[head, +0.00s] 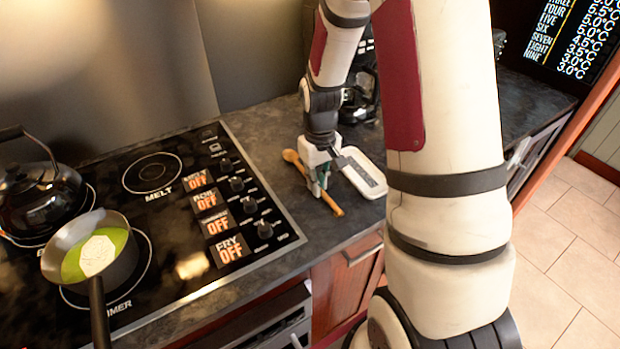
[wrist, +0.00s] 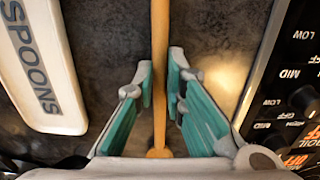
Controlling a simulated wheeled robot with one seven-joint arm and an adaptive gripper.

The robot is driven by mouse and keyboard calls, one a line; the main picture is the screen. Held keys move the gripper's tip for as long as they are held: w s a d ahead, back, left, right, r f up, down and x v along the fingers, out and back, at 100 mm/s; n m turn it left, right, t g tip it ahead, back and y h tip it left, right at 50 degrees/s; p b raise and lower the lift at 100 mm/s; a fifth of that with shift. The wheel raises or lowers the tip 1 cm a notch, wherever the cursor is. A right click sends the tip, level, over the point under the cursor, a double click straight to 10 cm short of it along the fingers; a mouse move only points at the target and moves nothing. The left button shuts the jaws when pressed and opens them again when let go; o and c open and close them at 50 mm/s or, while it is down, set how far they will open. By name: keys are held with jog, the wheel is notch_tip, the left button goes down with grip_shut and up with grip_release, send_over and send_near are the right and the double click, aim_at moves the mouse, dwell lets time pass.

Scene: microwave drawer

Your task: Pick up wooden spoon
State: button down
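The wooden spoon (head: 332,204) lies across the dark counter between the stove and a white spoon rest, its round end to the upper left. My gripper (head: 319,188) points down over its middle. In the wrist view, the spoon's handle (wrist: 160,50) runs lengthwise between the teal-padded fingers of my gripper (wrist: 160,85). The fingers narrow toward their tips, which sit close against both sides of the handle and look shut on it. The spoon appears at counter level. My gripper hides part of it in the head view.
A dark appliance (head: 360,100) stands behind.

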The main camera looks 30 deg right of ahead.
jog(key=shift+r, duration=0.1)
dwell(0.3)
jog(key=shift+r, duration=0.55)
notch_tip(320, 180, up, 2)
jog(key=shift+r, duration=0.1)
jog(key=s+a, duration=0.1)
jog(key=s, duration=0.3)
jog(key=s+a+r, duration=0.1)
jog(key=s, duration=0.4)
jog(key=s+a, duration=0.1)
jog(key=s, duration=0.3)
jog(key=shift+s+a+r, duration=0.15)
jog(key=shift+a+r, duration=0.1)
jog(key=shift+a, duration=0.1)
jog(key=s+p, duration=0.1)
jog(key=p, duration=0.1)
jog(key=s+p, duration=0.1)
jog(key=p, duration=0.1)
jog(key=shift+a+r+p, duration=0.1)
jog(key=shift+a+p, duration=0.2)
jog(key=shift+p, duration=0.1)
